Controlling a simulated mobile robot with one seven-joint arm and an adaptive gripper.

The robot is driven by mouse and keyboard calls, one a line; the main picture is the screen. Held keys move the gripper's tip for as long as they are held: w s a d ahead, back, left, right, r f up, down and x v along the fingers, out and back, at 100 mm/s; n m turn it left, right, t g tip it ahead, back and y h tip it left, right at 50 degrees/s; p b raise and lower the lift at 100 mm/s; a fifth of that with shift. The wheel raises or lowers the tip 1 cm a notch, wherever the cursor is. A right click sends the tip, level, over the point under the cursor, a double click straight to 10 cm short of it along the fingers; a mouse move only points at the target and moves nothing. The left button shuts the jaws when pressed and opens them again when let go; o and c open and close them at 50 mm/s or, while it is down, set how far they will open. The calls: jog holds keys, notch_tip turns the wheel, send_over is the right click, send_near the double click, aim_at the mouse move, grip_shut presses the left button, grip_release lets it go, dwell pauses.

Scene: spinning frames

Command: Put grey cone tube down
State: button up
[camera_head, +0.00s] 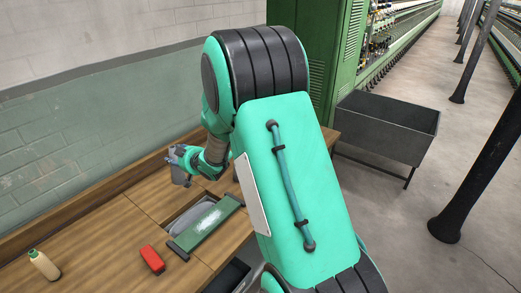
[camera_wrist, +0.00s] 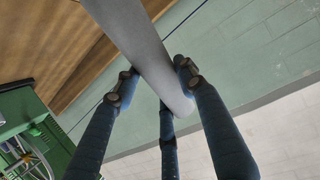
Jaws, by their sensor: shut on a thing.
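The grey cone tube (camera_wrist: 148,50) shows large in the wrist view, running from the top edge down between the fingers. My gripper (camera_wrist: 155,88) is shut on it, with dark blue fingers on both sides and one below. In the head view my gripper (camera_head: 181,162) is over the back part of the wooden bench (camera_head: 110,238), close to the wall.
A green board-like piece (camera_head: 206,224) lies across a recess in the bench. A red block (camera_head: 152,258) and a cream bottle (camera_head: 44,264) stand to its left. A dark metal bin (camera_head: 385,138) is on the floor at right. Bare bench lies left of the gripper.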

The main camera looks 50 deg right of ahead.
jog(key=s+d+m+h, duration=0.15)
jog(key=s+d, duration=0.35)
jog(key=d, duration=0.7)
notch_tip(320, 180, down, 10)
jog(key=shift+s+d+b, duration=0.2)
jog(key=shift+d+b, duration=0.1)
jog(key=shift+b, duration=0.15)
jog(key=w+d+f+b, duration=0.1)
jog(key=w+d, duration=0.7)
jog(key=w, duration=0.5)
jog(key=shift+w+f, duration=0.3)
jog(key=shift+w, duration=0.1)
jog(key=shift+f+b, duration=0.1)
jog(key=shift+b, duration=0.2)
jog(key=shift+f+b, duration=0.4)
jog(key=shift+f, duration=1.25)
